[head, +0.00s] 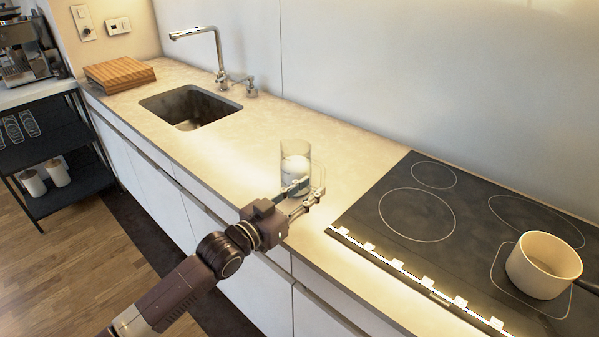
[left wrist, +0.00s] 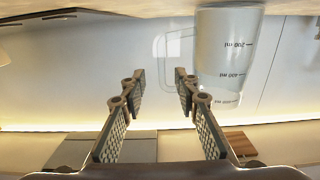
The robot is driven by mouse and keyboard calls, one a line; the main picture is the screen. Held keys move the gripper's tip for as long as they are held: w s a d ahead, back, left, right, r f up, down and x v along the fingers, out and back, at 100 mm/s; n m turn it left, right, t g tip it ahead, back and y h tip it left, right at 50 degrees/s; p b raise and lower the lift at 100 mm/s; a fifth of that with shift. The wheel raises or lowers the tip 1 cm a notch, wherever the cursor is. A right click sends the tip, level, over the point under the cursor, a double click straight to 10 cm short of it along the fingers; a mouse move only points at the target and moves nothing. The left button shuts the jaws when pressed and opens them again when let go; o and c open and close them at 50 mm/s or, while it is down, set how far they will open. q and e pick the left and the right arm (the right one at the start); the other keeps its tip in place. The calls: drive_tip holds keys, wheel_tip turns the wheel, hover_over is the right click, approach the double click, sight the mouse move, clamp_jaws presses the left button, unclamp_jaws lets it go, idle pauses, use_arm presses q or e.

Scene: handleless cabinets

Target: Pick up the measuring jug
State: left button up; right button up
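The measuring jug (head: 295,160) is clear glass and stands upright on the counter, left of the hob. In the left wrist view the jug (left wrist: 226,55) shows upper right with dark ml marks, and its clear handle (left wrist: 172,40) reaches left from it. My left gripper (head: 311,190) is at the jug's near right side in the head view. In the left wrist view its two fingers (left wrist: 160,78) are apart with nothing gripped. The handle lies beyond the fingertips, roughly in line with the gap; I cannot tell whether they touch. My right gripper is not in view.
A black hob (head: 400,215) with a cream saucepan (head: 540,268) is to the right. A sink (head: 190,107) with a tap (head: 218,50) and wooden boards (head: 119,74) are to the left. The counter between the sink and the jug is clear. The wall runs behind.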

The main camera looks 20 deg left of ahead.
sight(304, 173)
use_arm(q)
drive_tip(key=x, duration=0.3)
drive_tip(key=shift+w, duration=0.35)
drive_tip(key=shift+c, duration=0.8)
clamp_jaws()
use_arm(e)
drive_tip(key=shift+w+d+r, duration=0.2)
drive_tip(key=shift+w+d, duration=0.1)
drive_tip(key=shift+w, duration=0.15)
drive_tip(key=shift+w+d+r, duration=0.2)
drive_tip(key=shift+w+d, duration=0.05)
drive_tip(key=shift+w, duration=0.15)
use_arm(q)
drive_tip(key=shift+r, duration=0.15)
